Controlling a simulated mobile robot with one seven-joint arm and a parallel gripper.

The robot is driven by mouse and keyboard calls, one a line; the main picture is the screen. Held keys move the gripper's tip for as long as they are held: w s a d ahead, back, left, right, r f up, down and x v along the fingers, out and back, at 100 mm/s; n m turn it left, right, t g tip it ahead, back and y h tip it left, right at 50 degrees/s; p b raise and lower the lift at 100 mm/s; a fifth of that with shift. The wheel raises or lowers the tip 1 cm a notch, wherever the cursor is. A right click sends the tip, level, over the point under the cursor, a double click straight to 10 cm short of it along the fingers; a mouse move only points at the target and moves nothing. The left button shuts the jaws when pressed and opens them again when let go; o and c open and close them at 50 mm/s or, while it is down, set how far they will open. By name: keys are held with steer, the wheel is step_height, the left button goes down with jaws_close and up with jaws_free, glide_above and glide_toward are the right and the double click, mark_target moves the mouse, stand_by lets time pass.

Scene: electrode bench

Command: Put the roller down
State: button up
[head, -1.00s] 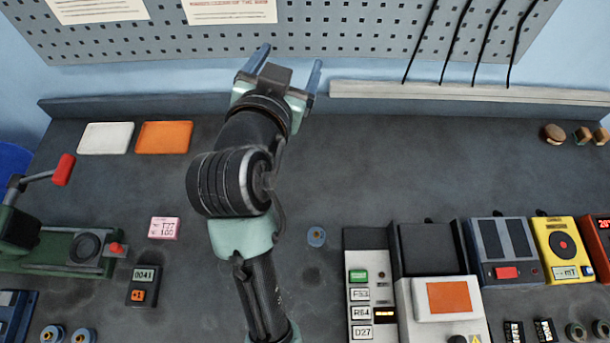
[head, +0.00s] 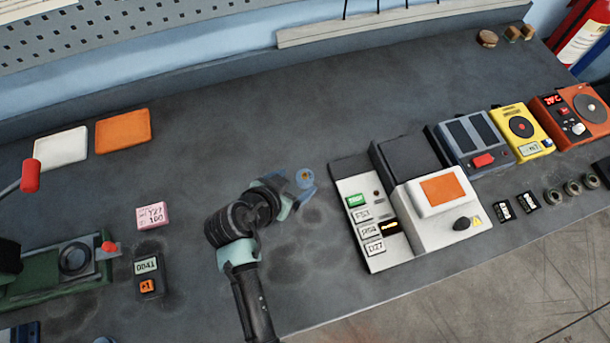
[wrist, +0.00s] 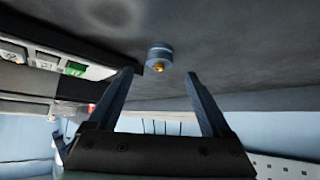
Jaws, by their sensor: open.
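A small blue cylinder with a brass centre, which I take for the roller (head: 305,177), stands on the dark bench left of the white control panel. It also shows in the wrist view (wrist: 159,56), just beyond the fingertips. My gripper (head: 300,188) is low over the bench beside it. In the wrist view my gripper (wrist: 159,74) has its two blue fingers spread wide, with nothing between them. The roller lines up with the gap between the fingers; I cannot tell the exact distance. In the head view the fingers partly overlap it.
The control panel (head: 361,222) and a white unit with an orange pad (head: 445,189) are close on the right. White (head: 60,147) and orange (head: 123,131) trays lie at the back left. A pink label block (head: 152,216) and counter (head: 147,276) are left. The bench middle is clear.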

mark_target(304, 176)
steer(key=shift+p+x, duration=0.6)
steer(key=shift+x, duration=1.7)
steer(key=shift+w+d+f, duration=0.3)
steer(key=shift+w, duration=0.15)
jaws_close()
